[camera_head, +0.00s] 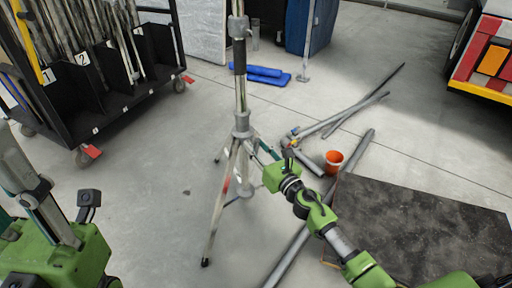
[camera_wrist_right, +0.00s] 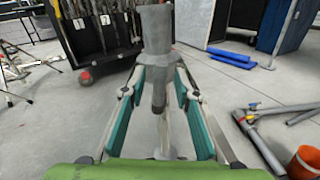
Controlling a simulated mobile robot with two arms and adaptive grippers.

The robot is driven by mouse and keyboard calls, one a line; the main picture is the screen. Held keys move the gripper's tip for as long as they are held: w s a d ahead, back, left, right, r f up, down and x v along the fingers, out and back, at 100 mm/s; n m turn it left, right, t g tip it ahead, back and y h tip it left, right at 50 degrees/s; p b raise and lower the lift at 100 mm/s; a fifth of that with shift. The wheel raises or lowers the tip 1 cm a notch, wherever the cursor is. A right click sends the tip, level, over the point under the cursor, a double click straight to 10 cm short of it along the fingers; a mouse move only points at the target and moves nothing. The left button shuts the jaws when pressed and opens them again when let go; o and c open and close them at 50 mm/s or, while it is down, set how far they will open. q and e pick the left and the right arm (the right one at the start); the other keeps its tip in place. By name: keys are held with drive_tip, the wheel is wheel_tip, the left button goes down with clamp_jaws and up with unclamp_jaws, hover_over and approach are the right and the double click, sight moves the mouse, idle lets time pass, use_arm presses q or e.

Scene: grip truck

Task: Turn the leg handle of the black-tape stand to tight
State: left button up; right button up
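The stand with the black tape (camera_head: 240,58) on its upright pole stands left of centre in the head view, its legs spread on the floor. Its grey leg collar (camera_head: 242,124) is below the tape. My right gripper (camera_head: 266,160) reaches in from the right, close to the collar. In the right wrist view, the grey leg handle (camera_wrist_right: 158,92) hangs below the collar (camera_wrist_right: 156,28), between the teal finger pads. The fingers are open, with a gap on each side of the handle. My left gripper (camera_head: 40,205) is only partly seen at the lower left edge; its fingertips are unclear.
A black numbered rack (camera_head: 120,95) on wheels stands at the upper left. Grey pipes (camera_head: 340,115) and an orange bucket (camera_head: 333,161) lie right of the stand. A dark board (camera_head: 430,225) is at the lower right. Blue pads (camera_head: 268,76) lie behind the stand.

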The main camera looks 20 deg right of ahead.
drive_tip(key=shift+w, duration=0.15)
clamp_jaws()
